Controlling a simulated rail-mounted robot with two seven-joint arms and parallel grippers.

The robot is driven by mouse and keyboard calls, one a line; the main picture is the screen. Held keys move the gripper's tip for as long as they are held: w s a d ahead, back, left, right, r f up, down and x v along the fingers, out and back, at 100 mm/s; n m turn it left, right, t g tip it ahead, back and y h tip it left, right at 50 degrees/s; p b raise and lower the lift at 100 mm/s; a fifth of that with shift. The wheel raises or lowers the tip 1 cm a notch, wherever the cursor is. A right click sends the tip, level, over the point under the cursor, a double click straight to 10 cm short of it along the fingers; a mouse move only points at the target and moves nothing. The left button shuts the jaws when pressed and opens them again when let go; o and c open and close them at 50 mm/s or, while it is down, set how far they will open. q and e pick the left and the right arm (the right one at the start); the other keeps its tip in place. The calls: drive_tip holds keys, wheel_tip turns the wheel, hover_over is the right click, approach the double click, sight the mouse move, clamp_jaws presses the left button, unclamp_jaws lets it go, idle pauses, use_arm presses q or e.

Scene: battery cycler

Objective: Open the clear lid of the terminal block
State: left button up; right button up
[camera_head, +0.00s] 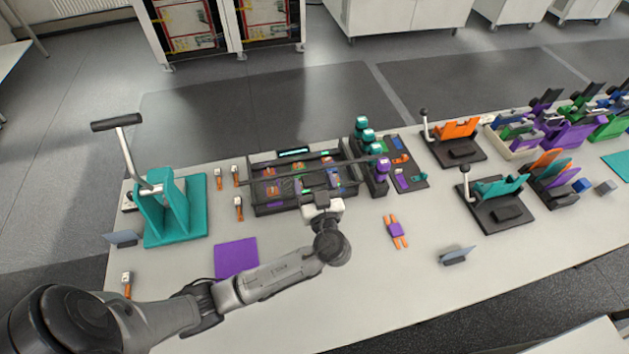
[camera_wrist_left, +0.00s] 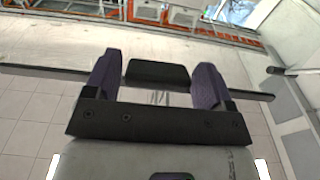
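The terminal block (camera_head: 262,209) is a wide black tray with orange, purple and green parts inside, at the middle of the table. A long dark bar (camera_head: 350,164) crosses over it. The bar also spans the left wrist view (camera_wrist_left: 40,71). The clear lid itself is too transparent to make out, so its angle is unclear. My left gripper (camera_head: 317,194) is at the tray's front side. In the left wrist view its two purple fingers (camera_wrist_left: 157,85) are wide apart, with a black tab (camera_wrist_left: 157,73) showing between them. I cannot tell whether they touch it. My right gripper is out of view.
A teal lever press (camera_head: 175,210) stands on the left. Teal-topped posts (camera_head: 368,140) and a dark part tray (camera_head: 409,180) are close on the right, with lever fixtures (camera_head: 497,205) beyond. A purple mat (camera_head: 236,258) lies near my forearm. The front middle of the table is mostly clear.

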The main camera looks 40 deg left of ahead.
use_arm(q)
drive_tip(key=shift+o, duration=1)
drive_tip(key=shift+w+r, duration=0.1)
drive_tip(key=shift+r, duration=0.05)
use_arm(e)
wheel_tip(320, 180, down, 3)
drive_tip(key=b, duration=0.2)
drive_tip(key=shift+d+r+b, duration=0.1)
drive_tip(key=shift+b, duration=0.25)
use_arm(q)
drive_tip(key=v, duration=1.3)
drive_tip(key=shift+s+d, duration=0.25)
drive_tip(key=shift+d, duration=0.05)
